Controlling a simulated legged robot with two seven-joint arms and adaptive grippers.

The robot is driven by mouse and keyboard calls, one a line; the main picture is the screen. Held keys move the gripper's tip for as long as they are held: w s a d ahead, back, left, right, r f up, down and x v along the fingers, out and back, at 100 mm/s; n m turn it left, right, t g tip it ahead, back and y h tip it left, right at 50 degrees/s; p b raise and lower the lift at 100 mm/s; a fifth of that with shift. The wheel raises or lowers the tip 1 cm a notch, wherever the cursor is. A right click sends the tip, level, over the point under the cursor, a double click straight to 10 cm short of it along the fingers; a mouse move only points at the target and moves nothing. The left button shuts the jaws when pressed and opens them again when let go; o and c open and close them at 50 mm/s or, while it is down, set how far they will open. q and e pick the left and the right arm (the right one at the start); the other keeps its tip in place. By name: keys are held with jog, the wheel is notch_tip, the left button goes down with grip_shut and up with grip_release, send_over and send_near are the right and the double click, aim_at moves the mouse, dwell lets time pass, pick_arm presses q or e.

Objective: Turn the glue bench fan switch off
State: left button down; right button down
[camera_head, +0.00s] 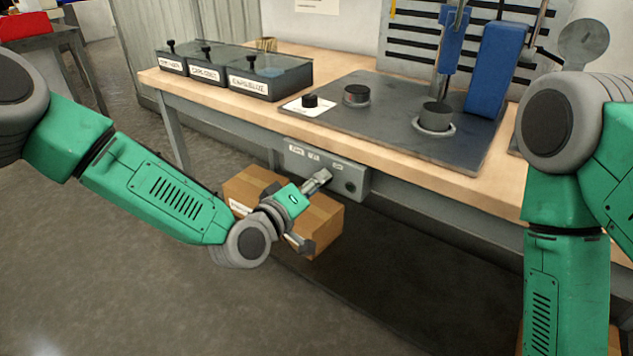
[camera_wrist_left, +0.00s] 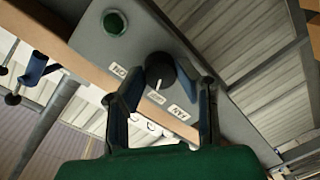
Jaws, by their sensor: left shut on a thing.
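The grey switch box (camera_head: 355,179) hangs under the front edge of the bench. In the left wrist view, its face (camera_wrist_left: 228,128) carries a round black knob (camera_wrist_left: 160,69) with a white pointer line, between small white labels, and a green button (camera_wrist_left: 115,23). My left gripper (camera_head: 319,179) is at the front of the box, and its fingers (camera_wrist_left: 168,78) are on either side of the knob, shut on it. In the head view the gripper covers the knob. My right arm stands at the right; its gripper is out of view.
A cardboard box (camera_head: 321,219) is below the switch box, behind my left wrist. On the bench top (camera_head: 372,147) are lidded black bins (camera_head: 268,77), a dark mat (camera_head: 400,120) with fittings, and a blue press (camera_head: 494,70). Open floor lies at the lower left.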

pick_arm(q)
jog(key=shift+w+a+n, duration=0.15)
jog(key=shift+w+n, duration=0.05)
jog(key=shift+n, duration=0.4)
jog(key=c, duration=1.2)
grip_release()
jog(key=shift+f, duration=0.1)
jog(key=f+v, duration=0.1)
jog(key=v, duration=1)
jog(key=shift+s+a+r, duration=0.25)
jog(key=shift+s+r, duration=0.05)
jog(key=shift+r, duration=0.15)
